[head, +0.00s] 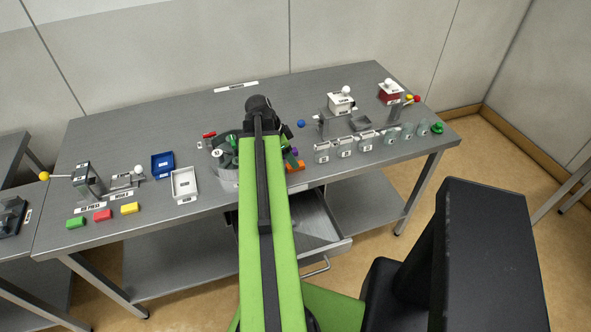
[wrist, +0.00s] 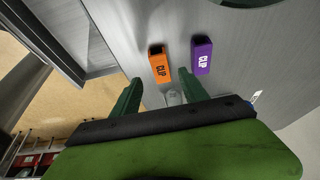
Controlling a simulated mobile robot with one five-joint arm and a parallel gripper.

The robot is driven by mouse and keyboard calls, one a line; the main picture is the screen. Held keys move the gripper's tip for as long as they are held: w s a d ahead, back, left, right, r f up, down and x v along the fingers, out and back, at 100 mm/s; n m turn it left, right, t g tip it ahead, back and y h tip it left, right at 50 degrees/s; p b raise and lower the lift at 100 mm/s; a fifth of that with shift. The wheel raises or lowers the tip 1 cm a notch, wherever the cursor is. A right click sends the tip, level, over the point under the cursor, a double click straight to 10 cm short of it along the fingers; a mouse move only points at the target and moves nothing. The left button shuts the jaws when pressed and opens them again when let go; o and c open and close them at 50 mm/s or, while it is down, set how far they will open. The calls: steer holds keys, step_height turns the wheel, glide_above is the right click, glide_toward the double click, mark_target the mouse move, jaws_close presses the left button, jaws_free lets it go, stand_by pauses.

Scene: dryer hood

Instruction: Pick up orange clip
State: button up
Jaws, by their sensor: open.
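The orange clip (wrist: 160,65) lies flat on the grey metal table in the wrist view, its label facing up. It also shows in the head view (head: 296,166), near the table's front edge just right of my arm. My gripper (wrist: 160,78) is open, with one green finger on each side in the wrist view. The orange clip appears between and just beyond the fingertips, not held. A purple clip (wrist: 202,55) lies just right of it, beyond the right finger. In the head view my arm hides most of the gripper.
An open drawer (head: 318,222) hangs under the table's front edge. Left of my arm stand a white tray (head: 184,197) and a blue tray (head: 162,161). Several labelled clear containers (head: 345,153) stand in a row at the right. A round grey container (head: 224,178) is partly behind my arm.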

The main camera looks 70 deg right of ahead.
steer(key=b+x, duration=0.1)
steer(key=x, duration=0.1)
steer(key=b+x, duration=0.2)
steer(key=shift+w+f, duration=0.2)
steer(key=shift+f, duration=0.05)
steer(key=shift+r, duration=0.2)
jaws_close()
